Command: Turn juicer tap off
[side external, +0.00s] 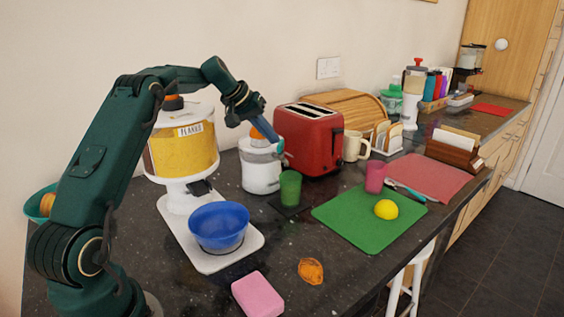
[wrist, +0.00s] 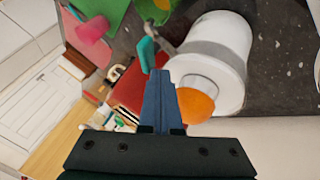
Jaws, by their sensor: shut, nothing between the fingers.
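The white juicer (side external: 260,176) stands on the dark counter with an orange half on its top. Its teal tap lever (side external: 281,147) sticks up at the front right, above the spout. In the wrist view the juicer (wrist: 222,50) lies to the right and the teal lever (wrist: 147,54) is just beyond my fingertips. My gripper (side external: 268,137) is shut and empty, its blue fingers slanting down beside the orange, close to the lever. I cannot tell whether the fingers touch the lever. A green cup (side external: 290,188) stands on a dark mat in front of the juicer.
A red toaster (side external: 308,140) stands close at the right. A yellow-filled dispenser (side external: 182,148) with a blue bowl (side external: 218,226) is at the left. A green board (side external: 350,222) with a lemon (side external: 386,209) lies in front. A pink sponge (side external: 257,295) lies near the counter's front edge.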

